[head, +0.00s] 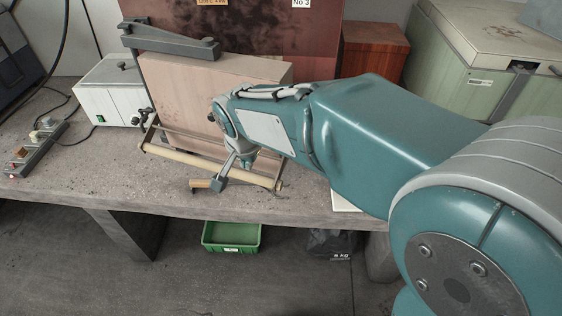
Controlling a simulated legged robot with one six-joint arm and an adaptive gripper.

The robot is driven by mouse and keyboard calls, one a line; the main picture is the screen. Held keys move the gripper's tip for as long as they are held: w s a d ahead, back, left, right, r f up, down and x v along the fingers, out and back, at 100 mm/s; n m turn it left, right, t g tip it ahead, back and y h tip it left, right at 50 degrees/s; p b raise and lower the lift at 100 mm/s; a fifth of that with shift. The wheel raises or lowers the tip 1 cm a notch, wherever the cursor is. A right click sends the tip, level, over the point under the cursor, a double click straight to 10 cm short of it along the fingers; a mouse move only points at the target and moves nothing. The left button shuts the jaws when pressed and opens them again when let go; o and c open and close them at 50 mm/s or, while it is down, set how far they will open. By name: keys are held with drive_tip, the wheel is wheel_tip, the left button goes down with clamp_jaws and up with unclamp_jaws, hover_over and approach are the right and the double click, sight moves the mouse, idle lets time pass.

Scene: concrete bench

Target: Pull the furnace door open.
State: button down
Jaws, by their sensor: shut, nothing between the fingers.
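The furnace (270,30) is the rust-stained brown body at the back, with a "No 3" label. A pale pinkish block, seemingly its door (185,95), stands in front of it under a dark grey bracket (170,40). I cannot tell whether any gap is open behind it. A pale wooden handle bar (180,160) on metal arms crosses low in front of the door. My gripper (202,185) is shut and empty, just in front of or over the bar's middle; contact cannot be told. My arm hides the door's right part.
A white control box (112,92) and a power strip (35,145) with cables lie at the left. A reddish-brown box (372,55) and a pale green cabinet (490,85) stand at the right. A green crate (231,250) sits on the floor below the concrete bench (90,185).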

drive_tip(key=d, duration=0.1)
drive_tip(key=w+d+h, duration=0.1)
drive_tip(key=d+h, duration=0.1)
drive_tip(key=shift+w+d+r+n, duration=0.25)
drive_tip(key=shift+w+r+n, duration=0.05)
drive_tip(key=shift+w+r, duration=0.1)
drive_tip(key=shift+w+d+f, duration=0.1)
drive_tip(key=shift+d, duration=0.05)
approach(271, 172)
drive_tip(key=s+f, duration=0.1)
drive_tip(key=s+d+f, duration=0.1)
drive_tip(key=f, duration=0.1)
drive_tip(key=shift+s+d+f, duration=0.1)
drive_tip(key=shift+d+f, duration=0.1)
drive_tip(key=shift+f, duration=0.1)
drive_tip(key=shift+s+a, duration=0.1)
drive_tip(key=shift+s, duration=0.05)
